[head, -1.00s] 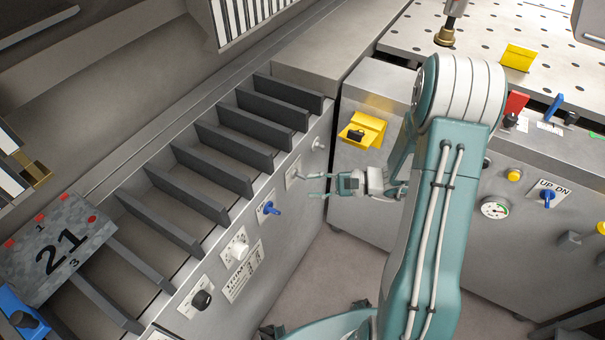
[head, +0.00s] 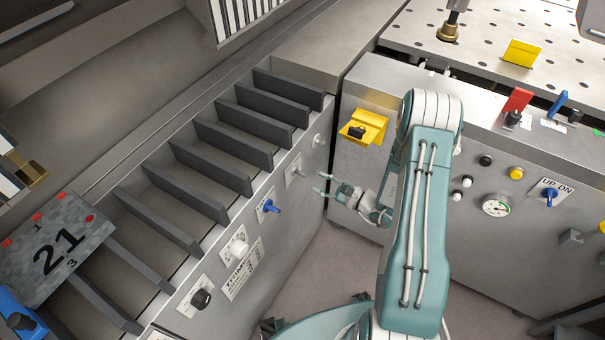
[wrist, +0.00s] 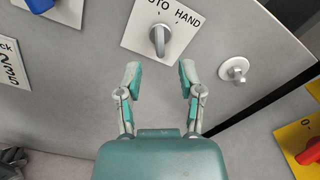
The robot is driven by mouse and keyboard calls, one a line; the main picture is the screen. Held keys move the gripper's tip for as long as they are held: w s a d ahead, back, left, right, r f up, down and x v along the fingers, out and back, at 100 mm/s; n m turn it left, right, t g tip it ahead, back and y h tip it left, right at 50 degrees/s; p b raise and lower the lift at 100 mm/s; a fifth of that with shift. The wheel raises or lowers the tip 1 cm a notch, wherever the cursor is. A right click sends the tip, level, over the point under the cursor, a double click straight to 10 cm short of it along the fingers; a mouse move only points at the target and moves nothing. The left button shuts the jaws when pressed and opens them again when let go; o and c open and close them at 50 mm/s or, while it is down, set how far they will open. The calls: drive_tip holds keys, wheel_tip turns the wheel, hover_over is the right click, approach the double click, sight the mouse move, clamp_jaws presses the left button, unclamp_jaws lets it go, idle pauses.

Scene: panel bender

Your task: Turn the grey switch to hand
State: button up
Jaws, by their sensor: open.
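The grey switch (wrist: 158,40) sits on a white plate marked AUTO and HAND at the top of the wrist view. Its handle stands roughly upright in that picture, and I cannot tell which word it points to. In the head view the switch (head: 297,172) is small, on the grey front panel below the slotted rack. My gripper (wrist: 160,72) is open and empty, its two fingertips apart on either side of the switch's line, just below its plate in the picture. In the head view my gripper (head: 322,182) is close to the panel, a little right of and below the switch.
A blue switch (head: 271,207) is lower left on the panel. The floor (head: 300,265) below is clear.

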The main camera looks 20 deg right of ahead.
sight(306, 176)
drive_tip(key=x, duration=0.6)
drive_tip(key=shift+w+a, duration=0.1)
drive_tip(key=shift+a, duration=0.05)
clamp_jaws()
